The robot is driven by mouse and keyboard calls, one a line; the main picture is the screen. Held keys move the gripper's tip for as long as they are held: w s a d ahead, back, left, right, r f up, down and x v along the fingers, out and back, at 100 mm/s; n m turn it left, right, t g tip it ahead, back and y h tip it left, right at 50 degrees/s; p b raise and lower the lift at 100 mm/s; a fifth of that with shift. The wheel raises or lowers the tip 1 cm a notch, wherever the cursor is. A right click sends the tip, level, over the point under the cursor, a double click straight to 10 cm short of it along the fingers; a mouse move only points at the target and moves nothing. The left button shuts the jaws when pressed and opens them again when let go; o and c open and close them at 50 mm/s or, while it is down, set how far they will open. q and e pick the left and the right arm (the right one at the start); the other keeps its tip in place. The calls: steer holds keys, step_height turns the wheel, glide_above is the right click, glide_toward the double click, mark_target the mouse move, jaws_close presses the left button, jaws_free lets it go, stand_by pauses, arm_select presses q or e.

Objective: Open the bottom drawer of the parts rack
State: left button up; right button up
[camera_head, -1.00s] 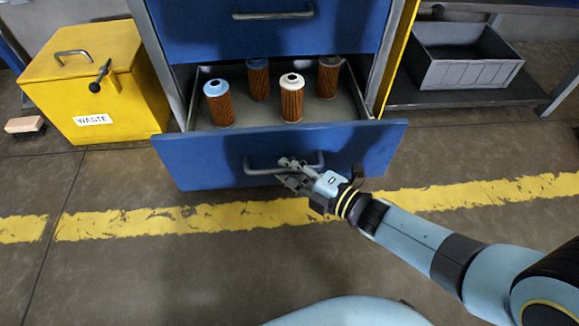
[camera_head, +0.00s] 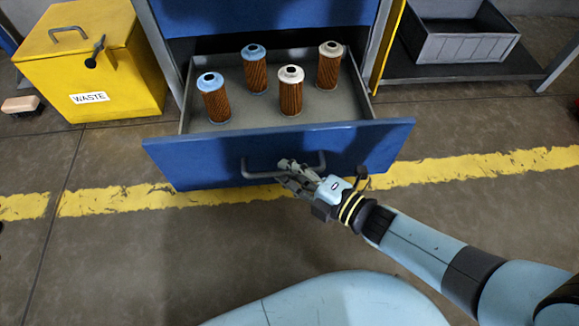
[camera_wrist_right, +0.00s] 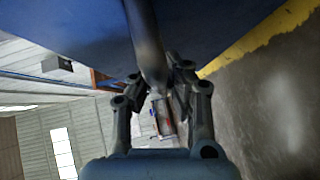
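The bottom drawer (camera_head: 200,160) of the blue parts rack stands pulled out, its inside open to view. Its grey bar handle (camera_head: 262,175) is on the front panel. My right gripper (camera_head: 288,172) is at the right part of the handle. In the right wrist view the handle bar (camera_wrist_right: 147,45) runs between the two fingers of my right gripper (camera_wrist_right: 154,82), which are closed about it. The fingers hide part of the bar. My left gripper is out of view.
Filter cartridges stand upright in the drawer, two blue-capped (camera_head: 214,100) (camera_head: 254,72) and two pale-capped (camera_head: 291,92) (camera_head: 329,68). A yellow waste bin (camera_head: 120,95) is at left. A grey crate (camera_head: 465,48) sits on a low shelf at right. The floor before the drawer is clear.

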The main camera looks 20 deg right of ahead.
steer(key=o, duration=0.5)
steer(key=shift+r, duration=0.1)
steer(key=shift+c, duration=0.2)
steer(key=v, duration=1.2)
